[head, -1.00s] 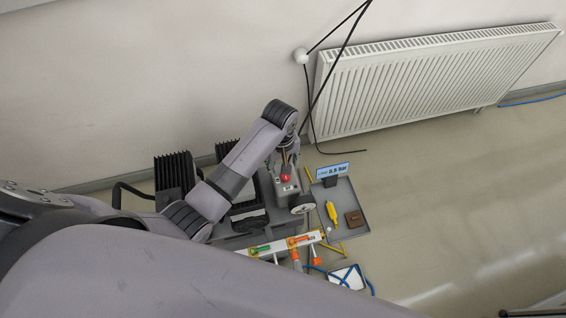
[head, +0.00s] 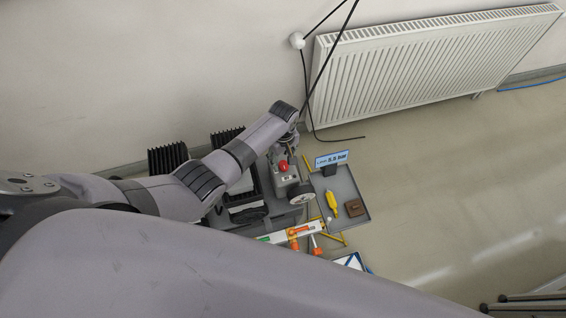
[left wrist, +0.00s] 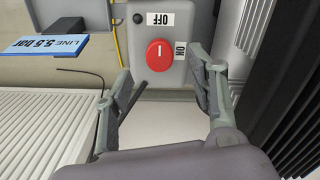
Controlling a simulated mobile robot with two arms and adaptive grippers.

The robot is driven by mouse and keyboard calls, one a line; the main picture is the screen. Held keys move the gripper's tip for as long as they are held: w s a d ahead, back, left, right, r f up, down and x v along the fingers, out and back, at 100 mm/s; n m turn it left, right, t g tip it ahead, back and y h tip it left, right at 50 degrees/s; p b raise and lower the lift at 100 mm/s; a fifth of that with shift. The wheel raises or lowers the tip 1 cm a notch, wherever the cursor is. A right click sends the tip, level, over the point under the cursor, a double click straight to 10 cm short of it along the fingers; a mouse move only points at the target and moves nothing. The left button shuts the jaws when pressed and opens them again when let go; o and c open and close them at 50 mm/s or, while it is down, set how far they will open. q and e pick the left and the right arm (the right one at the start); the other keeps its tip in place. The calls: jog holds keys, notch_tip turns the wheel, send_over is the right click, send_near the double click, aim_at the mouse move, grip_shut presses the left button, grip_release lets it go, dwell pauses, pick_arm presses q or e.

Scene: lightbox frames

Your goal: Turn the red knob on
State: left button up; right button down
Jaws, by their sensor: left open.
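The red knob (head: 284,166) sits on a grey box (head: 292,180) on the bench. In the left wrist view the red knob (left wrist: 159,55) is round, with a short white mark pointing towards the OFF label (left wrist: 158,18). The ON label (left wrist: 180,50) is at its right. My left gripper (left wrist: 161,70) is open and empty, its fingertips on either side of the knob's near edge, with visible gaps. In the head view my left gripper (head: 289,154) is just behind the knob, partly hidden by its wrist. My right gripper does not show.
A blue "LINE 5.5 bar" sign (head: 331,159) stands by a grey tray (head: 358,190) with a yellow tool (head: 333,203) and brown block (head: 355,205). A round gauge (head: 303,199) is close by.

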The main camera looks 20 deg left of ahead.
aim_at(283, 164)
pick_arm(q)
jog(key=shift+f+b, duration=0.55)
jog(key=shift+f, duration=1.4)
jog(key=c, duration=1.1)
jog(key=shift+c, duration=0.2)
